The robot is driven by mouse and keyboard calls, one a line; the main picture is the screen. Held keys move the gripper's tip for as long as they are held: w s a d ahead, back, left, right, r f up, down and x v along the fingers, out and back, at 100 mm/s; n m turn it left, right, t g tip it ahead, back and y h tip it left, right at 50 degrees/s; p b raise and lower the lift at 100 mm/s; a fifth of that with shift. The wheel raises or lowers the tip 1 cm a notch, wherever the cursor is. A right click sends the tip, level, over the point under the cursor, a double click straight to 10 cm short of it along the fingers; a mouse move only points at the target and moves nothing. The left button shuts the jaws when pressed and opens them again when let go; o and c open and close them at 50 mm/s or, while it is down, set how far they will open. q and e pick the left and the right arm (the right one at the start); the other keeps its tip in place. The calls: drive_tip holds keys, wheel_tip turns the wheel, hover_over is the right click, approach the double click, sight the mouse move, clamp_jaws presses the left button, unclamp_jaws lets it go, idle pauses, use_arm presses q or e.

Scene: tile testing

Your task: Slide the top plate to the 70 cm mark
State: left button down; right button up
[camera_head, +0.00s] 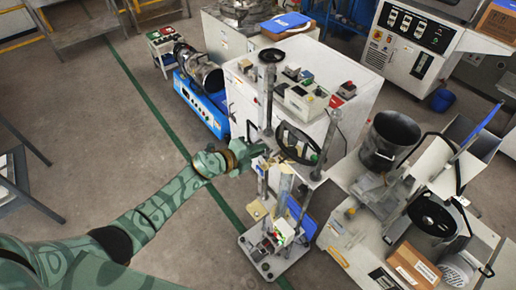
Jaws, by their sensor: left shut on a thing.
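The test stand has a grey base plate (262,268) on the floor, with two upright metal posts and a crosswise top plate (312,174) part way up them. A black handwheel (299,143) sits at the top plate's level. My left arm reaches in from the left, and my left gripper (262,150) is shut at the left side of the top plate, by the left post. The fingertips are small and partly hidden, but they appear to hold the top plate's edge. No 70 cm mark can be read at this size. My right gripper is not in view.
A white cabinet (352,113) with control boxes stands close behind the stand. A blue machine (200,105) is behind left. A bench with a dark metal pot (390,139) and a cardboard box (413,266) is at right.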

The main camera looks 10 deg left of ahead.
use_arm(q)
drive_tip(key=shift+f+b, duration=1.4)
drive_tip(key=shift+f, duration=0.7)
wheel_tip(320, 180, down, 6)
drive_tip(key=b, duration=0.5)
drive_tip(key=c, duration=1.6)
unclamp_jaws()
drive_tip(key=shift+a+r, duration=0.1)
drive_tip(key=shift+r, duration=0.1)
drive_tip(key=shift+o, duration=0.2)
drive_tip(key=p+v, duration=0.4)
drive_tip(key=v, duration=0.3)
